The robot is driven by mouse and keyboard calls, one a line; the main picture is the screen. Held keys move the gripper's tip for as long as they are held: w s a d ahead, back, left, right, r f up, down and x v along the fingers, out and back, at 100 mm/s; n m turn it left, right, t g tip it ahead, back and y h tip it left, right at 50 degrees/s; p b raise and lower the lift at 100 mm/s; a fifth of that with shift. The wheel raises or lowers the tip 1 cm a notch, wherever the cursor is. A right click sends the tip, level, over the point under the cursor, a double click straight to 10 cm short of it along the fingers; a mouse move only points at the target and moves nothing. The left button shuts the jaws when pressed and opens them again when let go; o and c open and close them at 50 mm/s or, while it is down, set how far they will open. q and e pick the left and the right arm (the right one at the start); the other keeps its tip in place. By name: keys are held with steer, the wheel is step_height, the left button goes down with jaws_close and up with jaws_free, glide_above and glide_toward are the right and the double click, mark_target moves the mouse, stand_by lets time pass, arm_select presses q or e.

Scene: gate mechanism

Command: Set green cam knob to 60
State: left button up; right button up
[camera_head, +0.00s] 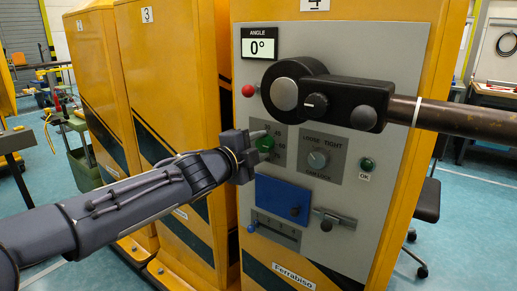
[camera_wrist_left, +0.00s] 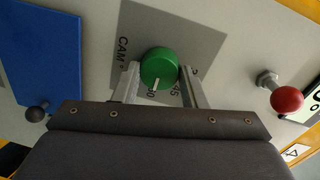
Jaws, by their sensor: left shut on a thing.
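The green cam knob (camera_head: 266,143) sits on a grey scale plate on the panel. My left gripper (camera_head: 262,144) comes in from the left and is shut on the knob, one finger on each side. In the left wrist view, the green knob (camera_wrist_left: 159,64) shows between the fingertips (camera_wrist_left: 158,78). Its white pointer line faces down toward the printed scale, between a partly hidden number ending in 0 and a 45. I cannot tell the exact setting. My right gripper is not in view.
The angle display (camera_head: 263,46) reads 0°. A black barrier hub with a pole (camera_head: 465,119) juts right above.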

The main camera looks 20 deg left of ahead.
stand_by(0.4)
arm_select(q)
steer(key=o, duration=1)
steer(key=shift+c, duration=0.2)
steer(key=p+v, duration=0.2)
steer(key=v, duration=0.5)
steer(key=shift+s+a, duration=0.15)
steer(key=shift+s, duration=0.2)
